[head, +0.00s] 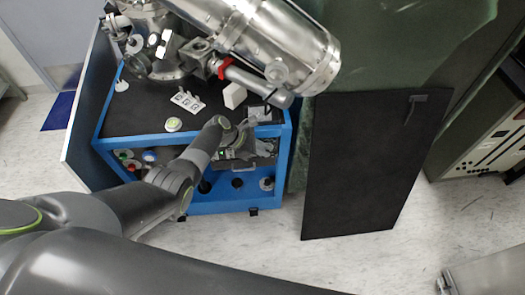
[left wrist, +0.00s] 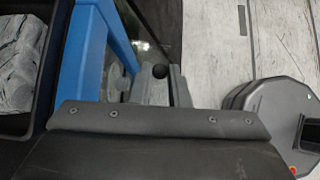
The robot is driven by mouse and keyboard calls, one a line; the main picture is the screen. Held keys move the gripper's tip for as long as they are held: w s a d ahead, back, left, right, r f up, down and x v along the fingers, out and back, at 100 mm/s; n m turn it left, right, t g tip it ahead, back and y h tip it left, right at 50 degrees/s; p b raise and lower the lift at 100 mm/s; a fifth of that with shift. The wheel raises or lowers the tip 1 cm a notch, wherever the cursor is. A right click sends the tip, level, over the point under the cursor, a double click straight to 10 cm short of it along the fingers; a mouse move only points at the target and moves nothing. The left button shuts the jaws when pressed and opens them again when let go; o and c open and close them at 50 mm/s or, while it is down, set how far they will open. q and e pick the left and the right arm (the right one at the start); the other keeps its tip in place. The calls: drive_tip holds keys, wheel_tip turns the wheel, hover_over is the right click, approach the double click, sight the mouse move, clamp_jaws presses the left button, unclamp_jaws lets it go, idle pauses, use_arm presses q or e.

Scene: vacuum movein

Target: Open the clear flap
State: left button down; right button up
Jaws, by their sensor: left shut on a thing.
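The clear flap (left wrist: 147,28) shows in the left wrist view as a dark, see-through panel beside a blue frame post. A round black knob (left wrist: 159,71) sits at its near end. My left gripper (left wrist: 160,86) is closed around the knob, with one finger on each side. In the head view my left gripper (head: 236,152) is at the front of the blue cart (head: 235,202), just below its top. The arm and gripper hide part of the cart front, and the flap's outline is hard to make out there. My right gripper is out of view.
A black panel (head: 355,165) stands to the right. Pale floor (head: 320,265) is open in front.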

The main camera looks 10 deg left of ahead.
use_arm(q)
drive_tip(key=shift+w+r, duration=0.15)
idle(0.4)
drive_tip(key=c, duration=1.4)
unclamp_jaws()
drive_tip(key=p+v, duration=0.2)
drive_tip(key=v, duration=1.5)
drive_tip(key=shift+w+a+r+p, duration=0.1)
drive_tip(key=shift+a+r+p, duration=0.05)
drive_tip(key=shift+a+p, duration=0.15)
drive_tip(key=shift+d, duration=0.1)
